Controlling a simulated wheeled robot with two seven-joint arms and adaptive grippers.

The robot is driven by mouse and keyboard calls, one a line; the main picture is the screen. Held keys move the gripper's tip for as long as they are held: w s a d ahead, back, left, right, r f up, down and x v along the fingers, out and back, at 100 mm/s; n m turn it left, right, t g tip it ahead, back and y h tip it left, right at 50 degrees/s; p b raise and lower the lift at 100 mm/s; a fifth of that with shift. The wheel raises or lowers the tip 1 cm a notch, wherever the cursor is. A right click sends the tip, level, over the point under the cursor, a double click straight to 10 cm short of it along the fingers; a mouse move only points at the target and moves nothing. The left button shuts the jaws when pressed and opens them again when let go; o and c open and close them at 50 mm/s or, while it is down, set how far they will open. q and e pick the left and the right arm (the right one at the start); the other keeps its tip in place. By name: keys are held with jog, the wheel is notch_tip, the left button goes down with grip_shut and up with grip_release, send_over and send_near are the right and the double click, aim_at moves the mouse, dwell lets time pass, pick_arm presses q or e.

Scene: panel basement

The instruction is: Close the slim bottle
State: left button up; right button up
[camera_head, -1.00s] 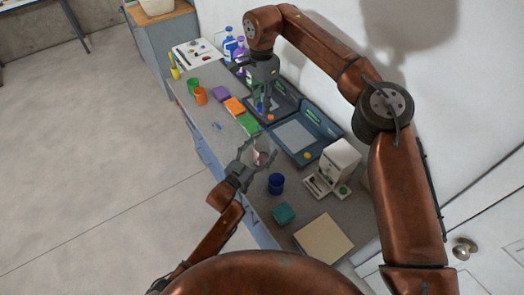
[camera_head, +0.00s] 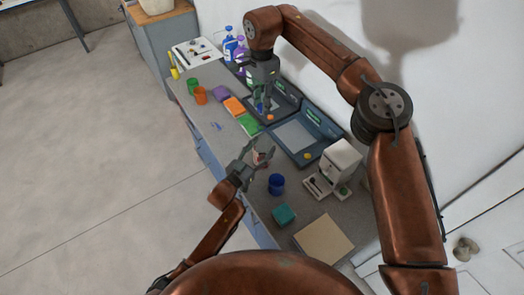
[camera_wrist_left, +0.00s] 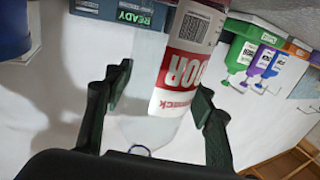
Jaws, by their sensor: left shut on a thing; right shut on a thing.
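My left gripper (camera_head: 259,157) is over the near edge of the bench. In the left wrist view its fingers (camera_wrist_left: 160,96) stand apart, shut on what looks like a faint clear bottle (camera_wrist_left: 143,130) with a thin curved rim. A white-and-red labelled bottle (camera_wrist_left: 186,62) shows in the same gap, close to the right finger; its depth is unclear. In the head view a small reddish patch shows between the fingers. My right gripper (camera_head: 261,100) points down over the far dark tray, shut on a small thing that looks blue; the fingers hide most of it.
A dark tray (camera_head: 334,130) lies behind my left gripper. A blue cup (camera_head: 276,184), a teal block (camera_head: 284,215) and a white machine (camera_head: 340,165) stand nearby. Orange (camera_head: 200,95) and green (camera_head: 192,86) cups are farther along. The wall bounds the bench behind.

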pick_arm(q)
jog(key=c, duration=0.6)
pick_arm(e)
jog(key=shift+a+f, duration=0.15)
jog(key=shift+f, duration=2.35)
jog(key=shift+f, duration=0.85)
jog(key=shift+s+f, duration=0.1)
jog(key=shift+f, duration=0.45)
